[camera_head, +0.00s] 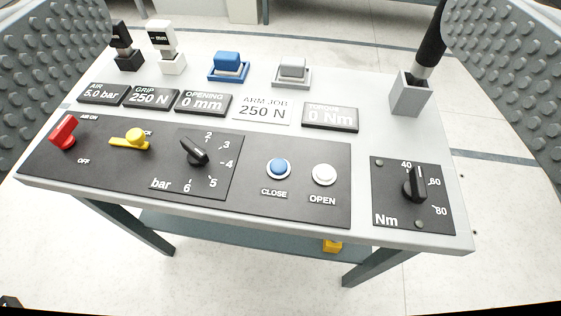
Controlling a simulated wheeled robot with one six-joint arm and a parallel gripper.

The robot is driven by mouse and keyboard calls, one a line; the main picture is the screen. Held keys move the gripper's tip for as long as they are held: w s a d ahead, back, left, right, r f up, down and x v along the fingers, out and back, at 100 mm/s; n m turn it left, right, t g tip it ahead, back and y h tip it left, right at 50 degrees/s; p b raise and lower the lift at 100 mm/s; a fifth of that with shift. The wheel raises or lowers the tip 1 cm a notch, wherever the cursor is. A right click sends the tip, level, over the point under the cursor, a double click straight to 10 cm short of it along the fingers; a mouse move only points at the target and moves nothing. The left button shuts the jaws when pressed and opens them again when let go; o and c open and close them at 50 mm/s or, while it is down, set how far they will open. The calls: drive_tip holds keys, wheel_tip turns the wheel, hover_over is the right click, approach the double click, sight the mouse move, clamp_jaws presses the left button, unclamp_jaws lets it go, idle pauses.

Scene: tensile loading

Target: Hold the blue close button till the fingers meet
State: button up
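The round blue CLOSE button (278,168) sits in a pale ring on the black control panel (255,205), right of centre. A white OPEN button (324,174) is just to its right. The OPENING display (202,103) reads 0 mm, and the GRIP display (151,96) reads 250 N. My gripper (281,80) shows as two bumpy grey pads at the left and right picture edges. They are wide apart with nothing held between them. Nothing touches or covers the blue button. The machine fingers are not in view.
The panel also has a red air lever (64,132), a yellow lever (130,139) and a bar knob (194,150). A torque knob (415,185) and a grey holder (410,94) with a black-handled tool stand at right. Blue (228,66) and grey (292,71) blocks stand behind.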

idle(0.3)
clamp_jaws()
idle(0.4)
idle(1.2)
